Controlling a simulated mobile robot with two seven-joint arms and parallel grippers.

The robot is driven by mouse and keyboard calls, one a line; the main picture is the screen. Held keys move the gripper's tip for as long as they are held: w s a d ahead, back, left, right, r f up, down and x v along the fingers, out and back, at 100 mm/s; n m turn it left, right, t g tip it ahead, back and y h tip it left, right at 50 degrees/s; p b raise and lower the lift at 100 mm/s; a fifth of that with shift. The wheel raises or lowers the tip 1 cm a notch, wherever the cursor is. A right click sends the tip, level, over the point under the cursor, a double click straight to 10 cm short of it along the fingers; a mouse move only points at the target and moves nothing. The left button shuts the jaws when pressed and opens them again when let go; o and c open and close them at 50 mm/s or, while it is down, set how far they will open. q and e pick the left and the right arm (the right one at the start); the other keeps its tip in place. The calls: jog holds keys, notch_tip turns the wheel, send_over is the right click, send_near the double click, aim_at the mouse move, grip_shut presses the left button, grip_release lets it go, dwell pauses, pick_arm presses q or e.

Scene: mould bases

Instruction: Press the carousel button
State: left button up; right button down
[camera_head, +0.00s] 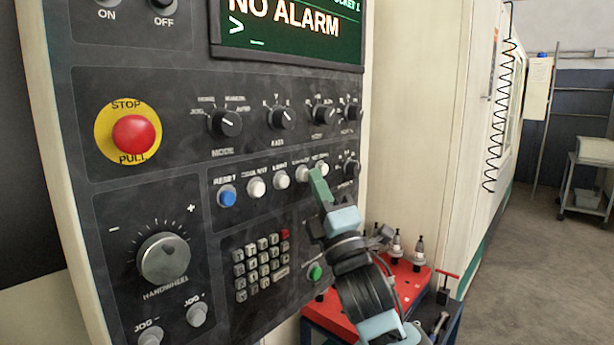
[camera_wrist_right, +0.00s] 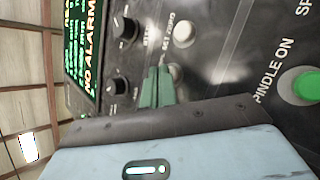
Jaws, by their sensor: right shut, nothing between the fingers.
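A row of round buttons runs across the dark control panel (camera_head: 215,240): a blue one (camera_head: 227,196) under RESET, then several white ones. My right gripper (camera_head: 317,178) is shut and empty, with green fingers pointing at the panel beside these two buttons (camera_head: 302,174) (camera_head: 322,168). My left gripper is out of view.
Selector knobs (camera_head: 282,118) stick out above the row. A red stop button (camera_head: 134,134), a handwheel (camera_head: 164,258) and a keypad (camera_head: 261,266) are to the left and below. A green button (camera_head: 315,272) is below the gripper. A red table (camera_head: 345,325) with tool holders stands behind my arm.

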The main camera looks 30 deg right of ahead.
jog(key=shift+w+a, duration=0.1)
jog(key=shift+w, duration=0.1)
dwell(0.3)
jog(key=shift+s, duration=0.1)
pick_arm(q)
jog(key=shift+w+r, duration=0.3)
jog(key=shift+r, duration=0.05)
pick_arm(e)
jog(key=shift+s+d, duration=0.3)
jog(key=shift+s, duration=0.35)
jog(key=s, duration=0.1)
jog(key=s+d, duration=0.1)
jog(key=s, duration=0.1)
jog(key=s+d, duration=0.1)
jog(key=shift+s, duration=0.3)
dwell(3.9)
